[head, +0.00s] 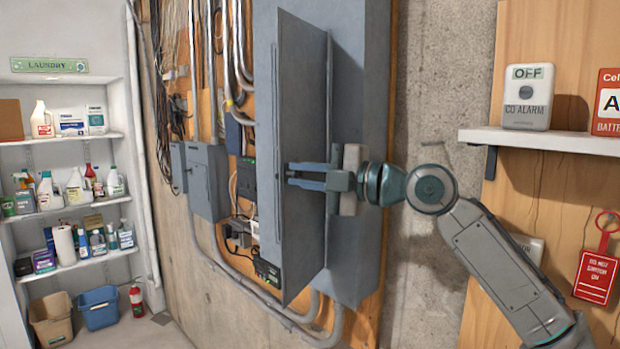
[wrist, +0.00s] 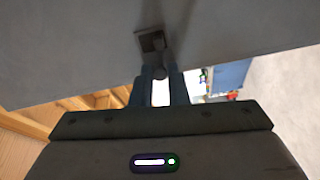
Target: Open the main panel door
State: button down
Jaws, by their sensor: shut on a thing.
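The main panel door (head: 303,100) is a tall grey sheet that stands swung out from the grey panel box (head: 358,100) on the wall. My gripper (head: 290,175) comes from the right and reaches to the door's face at mid height. In the wrist view the door (wrist: 70,60) fills the upper part. There my gripper (wrist: 160,85) is shut on a small dark door latch (wrist: 152,42) that sticks out from the door. In the head view the latch is hidden by the fingers, and the door hides part of the box.
A smaller grey box (head: 207,182) and conduits are on the wall left of the door. A shelf (head: 550,140) with a CO alarm (head: 528,97) juts out at the right, near my arm. Laundry shelves (head: 75,206) stand at the far left. Floor shows at the lower left.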

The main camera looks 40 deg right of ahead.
jog(key=shift+s+d+r+y, duration=0.2)
jog(key=shift+s+y, duration=0.1)
jog(key=shift+y, duration=0.1)
jog(key=c, duration=1.4)
grip_release()
jog(key=shift+f, duration=0.15)
jog(key=shift+c, duration=0.2)
jog(key=shift+s+d+f+b, duration=0.1)
jog(key=shift+s+d+b, duration=0.05)
jog(key=shift+s+b, duration=0.15)
jog(key=b+v, duration=0.3)
jog(key=v, duration=1)
jog(key=shift+r+b, duration=0.25)
jog(key=shift+b, duration=0.15)
jog(key=shift+s, duration=0.1)
